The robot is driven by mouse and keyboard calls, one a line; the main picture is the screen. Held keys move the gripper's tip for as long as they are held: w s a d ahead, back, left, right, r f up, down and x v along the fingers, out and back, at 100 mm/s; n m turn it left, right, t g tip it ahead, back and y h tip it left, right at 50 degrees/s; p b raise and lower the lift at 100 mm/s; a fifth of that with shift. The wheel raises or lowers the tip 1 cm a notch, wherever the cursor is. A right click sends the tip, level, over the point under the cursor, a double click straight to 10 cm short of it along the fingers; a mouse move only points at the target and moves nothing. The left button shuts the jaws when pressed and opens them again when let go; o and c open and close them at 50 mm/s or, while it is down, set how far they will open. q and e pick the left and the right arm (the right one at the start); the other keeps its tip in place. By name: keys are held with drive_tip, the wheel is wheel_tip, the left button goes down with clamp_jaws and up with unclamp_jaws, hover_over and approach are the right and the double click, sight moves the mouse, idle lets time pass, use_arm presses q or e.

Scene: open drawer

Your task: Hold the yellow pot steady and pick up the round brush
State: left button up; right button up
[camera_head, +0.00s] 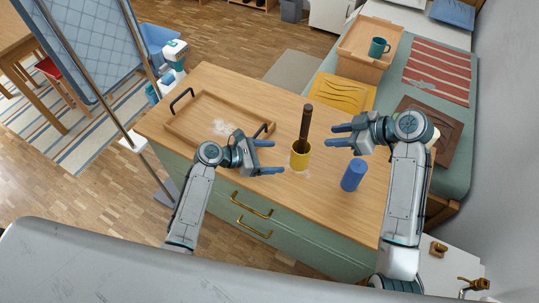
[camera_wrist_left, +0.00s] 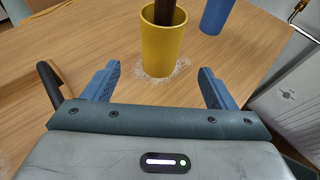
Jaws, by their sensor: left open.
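The yellow pot (camera_head: 300,155) stands upright on the wooden counter. A dark brown brush (camera_head: 305,122) stands in it, its upper part above the rim and its lower end hidden inside. My left gripper (camera_head: 272,157) is open, just left of the pot and apart from it. In the left wrist view the pot (camera_wrist_left: 162,45) is ahead, centred between and beyond the open fingertips (camera_wrist_left: 158,80), with the brush (camera_wrist_left: 165,12) cut off by the top edge. My right gripper (camera_head: 335,136) is open and empty, to the right of the pot and brush, with fingers pointing left.
A blue cylinder (camera_head: 353,175) stands right of the pot; it also shows in the left wrist view (camera_wrist_left: 217,14). A wooden tray (camera_head: 188,131) with dark handles lies left on the counter. Pale crumbs lie around the pot's base. Green drawers (camera_head: 237,226) with brass handles are below.

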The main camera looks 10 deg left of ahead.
sight(292, 157)
use_arm(q)
drive_tip(key=x, duration=1)
drive_tip(key=shift+w+d+f, duration=0.1)
drive_tip(key=shift+d+f, duration=0.15)
drive_tip(key=shift+d, duration=0.05)
drive_tip(key=shift+c, duration=0.2)
drive_tip(key=c, duration=1.1)
drive_tip(key=shift+o, duration=0.2)
